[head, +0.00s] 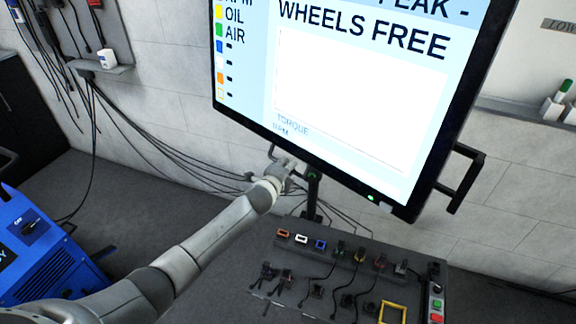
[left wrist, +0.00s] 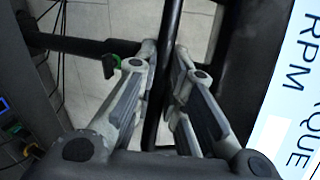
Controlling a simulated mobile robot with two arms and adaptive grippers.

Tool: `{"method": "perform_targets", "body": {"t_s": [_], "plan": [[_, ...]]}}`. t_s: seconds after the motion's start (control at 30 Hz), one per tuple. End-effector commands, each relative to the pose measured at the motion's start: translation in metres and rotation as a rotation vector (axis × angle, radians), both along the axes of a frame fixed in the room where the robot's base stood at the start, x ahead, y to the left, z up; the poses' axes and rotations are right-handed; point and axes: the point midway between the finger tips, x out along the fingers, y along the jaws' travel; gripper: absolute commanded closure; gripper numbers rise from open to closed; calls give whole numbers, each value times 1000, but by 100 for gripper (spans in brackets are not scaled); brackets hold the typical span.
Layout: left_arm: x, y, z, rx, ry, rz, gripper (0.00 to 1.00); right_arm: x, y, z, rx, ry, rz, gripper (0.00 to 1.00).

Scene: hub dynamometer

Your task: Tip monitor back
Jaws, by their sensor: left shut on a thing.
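The monitor (head: 350,90) hangs large across the upper middle and right of the head view, tilted, its screen reading "WHEELS FREE"; its top is out of frame. Its screen edge also shows at the right of the left wrist view (left wrist: 292,110). A black handle (head: 465,182) sticks out at its right side. My left gripper (head: 285,163) is at the monitor's lower left edge. In the left wrist view its two fingers (left wrist: 165,57) lie on either side of a black bar (left wrist: 166,80), shut on it. My right gripper is not in view.
A dark post (head: 312,196) stands below the monitor. Below it is a grey panel (head: 330,268) with several connectors, cables and buttons. A blue machine (head: 38,252) stands at lower left. Cables hang along the wall, and a white mug (head: 108,58) sits on a shelf.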

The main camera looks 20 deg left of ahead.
Motion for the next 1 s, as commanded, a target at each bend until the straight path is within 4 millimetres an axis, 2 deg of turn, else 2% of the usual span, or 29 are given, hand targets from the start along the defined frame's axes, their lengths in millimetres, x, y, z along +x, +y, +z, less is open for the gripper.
{"method": "perform_targets", "body": {"t_s": [0.03,0.2,0.5,0.67,1.0], "plan": [[-2,2,-4,2,8,4,86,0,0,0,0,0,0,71],[-2,2,-4,2,7,4,66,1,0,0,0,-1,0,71],[-1,1,-2,1,4,2,66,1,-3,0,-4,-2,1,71],[-8,1,0,2,3,2,66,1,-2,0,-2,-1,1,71],[-48,1,14,1,3,1,66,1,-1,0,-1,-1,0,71]]}}
